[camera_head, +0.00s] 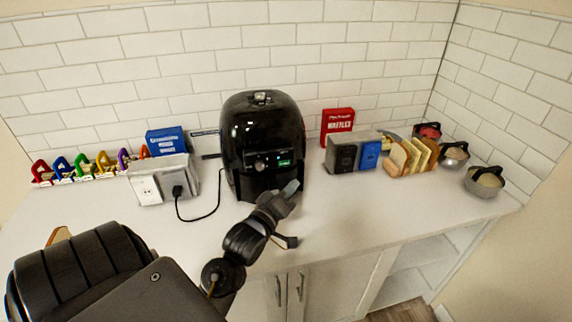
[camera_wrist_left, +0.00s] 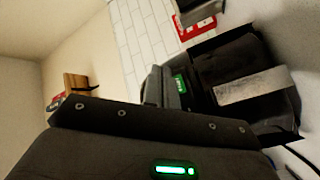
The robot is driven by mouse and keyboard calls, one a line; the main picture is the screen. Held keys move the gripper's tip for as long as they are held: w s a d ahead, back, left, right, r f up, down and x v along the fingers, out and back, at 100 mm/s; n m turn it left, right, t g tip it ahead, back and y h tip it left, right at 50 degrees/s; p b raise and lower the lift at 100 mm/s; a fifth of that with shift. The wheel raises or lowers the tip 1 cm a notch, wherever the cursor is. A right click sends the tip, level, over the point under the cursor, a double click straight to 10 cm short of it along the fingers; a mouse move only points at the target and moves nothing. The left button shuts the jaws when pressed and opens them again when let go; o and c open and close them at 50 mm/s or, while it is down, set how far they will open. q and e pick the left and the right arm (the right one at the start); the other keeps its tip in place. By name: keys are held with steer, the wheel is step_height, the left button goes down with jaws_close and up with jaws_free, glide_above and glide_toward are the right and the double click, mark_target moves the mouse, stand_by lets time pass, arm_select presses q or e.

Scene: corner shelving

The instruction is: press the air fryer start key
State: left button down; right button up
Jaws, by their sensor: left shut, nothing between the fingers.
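The black air fryer (camera_head: 262,120) stands on the white counter near the wall, its front facing me. A small green display (camera_head: 284,158) and a knob (camera_head: 259,165) are on its front; the start key is too small to make out. The green display also shows in the left wrist view (camera_wrist_left: 180,84). My left gripper (camera_head: 290,188) is shut and empty, in front of the fryer's lower right front, below the display in the head view. I cannot tell whether it touches the fryer. My right gripper is not in view.
A power outlet box (camera_head: 147,189) with a black cord stands left of the fryer. A toaster (camera_head: 343,153), bread slices (camera_head: 412,157) and a red waffle box (camera_head: 337,122) are to the right, with lidded pots (camera_head: 484,181) farther right. The front right counter (camera_head: 370,205) is clear.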

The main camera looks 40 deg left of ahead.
mark_target(293, 160)
arm_select(q)
steer(key=shift+w+a, duration=0.6)
steer(key=shift+a, duration=0.3)
steer(key=shift+w+a, duration=0.6)
steer(key=shift+a, duration=0.3)
steer(key=shift+w+a, duration=0.6)
steer(key=shift+a, duration=0.3)
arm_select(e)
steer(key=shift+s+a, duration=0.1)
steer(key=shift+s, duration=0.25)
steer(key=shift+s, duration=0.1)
arm_select(q)
steer(key=shift+a+r, duration=0.1)
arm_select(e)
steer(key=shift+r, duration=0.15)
arm_select(q)
steer(key=shift+w+a+p, duration=0.1)
steer(key=shift+w+p, duration=0.05)
steer(key=shift+p, duration=0.2)
steer(key=shift+w+a, duration=0.1)
steer(key=shift+a, duration=0.05)
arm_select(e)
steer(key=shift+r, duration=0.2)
